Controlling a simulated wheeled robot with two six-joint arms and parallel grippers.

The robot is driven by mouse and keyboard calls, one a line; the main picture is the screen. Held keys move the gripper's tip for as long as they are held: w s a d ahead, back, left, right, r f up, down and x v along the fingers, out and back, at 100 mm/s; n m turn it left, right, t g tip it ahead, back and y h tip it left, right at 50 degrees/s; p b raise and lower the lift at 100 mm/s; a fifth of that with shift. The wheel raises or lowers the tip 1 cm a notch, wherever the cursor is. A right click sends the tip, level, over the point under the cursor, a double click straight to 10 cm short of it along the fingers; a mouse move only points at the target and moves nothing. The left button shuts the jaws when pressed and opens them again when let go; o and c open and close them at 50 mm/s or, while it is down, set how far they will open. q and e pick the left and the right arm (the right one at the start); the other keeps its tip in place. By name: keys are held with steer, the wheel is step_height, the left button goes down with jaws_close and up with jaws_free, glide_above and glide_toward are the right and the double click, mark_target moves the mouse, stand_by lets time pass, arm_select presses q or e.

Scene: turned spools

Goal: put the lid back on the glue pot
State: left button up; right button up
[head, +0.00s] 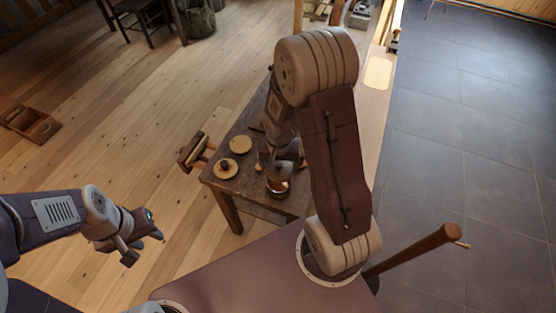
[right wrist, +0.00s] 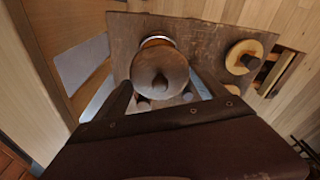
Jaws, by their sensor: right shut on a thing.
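In the head view the glue pot (head: 279,188), a small coppery pot with a pale rim, stands near the front edge of the dark wooden table (head: 254,190). In the right wrist view a round brown lid with a small knob (right wrist: 160,68) sits between the fingers of my right gripper (right wrist: 162,88), which is shut on it. A pale rim shows just behind the lid; whether they touch, I cannot tell. In the head view my right arm mostly hides that gripper. My left gripper (head: 145,247) is open and empty, left of the table.
A pale round disc (head: 240,144) and another disc with a dark knob (head: 225,168) lie on the table's left; the knobbed one also shows in the right wrist view (right wrist: 243,57). A wooden stool or chair (head: 192,152) stands left of the table. A crate (head: 32,124) lies far left.

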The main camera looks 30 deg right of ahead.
mark_target(279, 170)
steer(key=shift+s+a, duration=0.2)
steer(key=shift+s, duration=0.05)
steer(key=shift+f+b, duration=0.3)
steer(key=shift+b, duration=0.05)
steer(key=f, duration=0.1)
steer(key=f+b, duration=0.2)
steer(key=shift+w+d+f, duration=0.1)
steer(key=shift+w+d, duration=0.15)
steer(key=shift+w, duration=0.15)
steer(key=f+b, duration=0.2)
steer(key=b, duration=0.1)
steer(key=shift+s+a+f, duration=0.15)
steer(key=shift+s+f, duration=0.05)
steer(key=shift+s, duration=0.05)
steer(key=shift+f, duration=0.15)
steer(key=shift+w, duration=0.15)
steer(key=shift+f+b, duration=0.15)
steer(key=shift+b, duration=0.2)
stand_by(0.4)
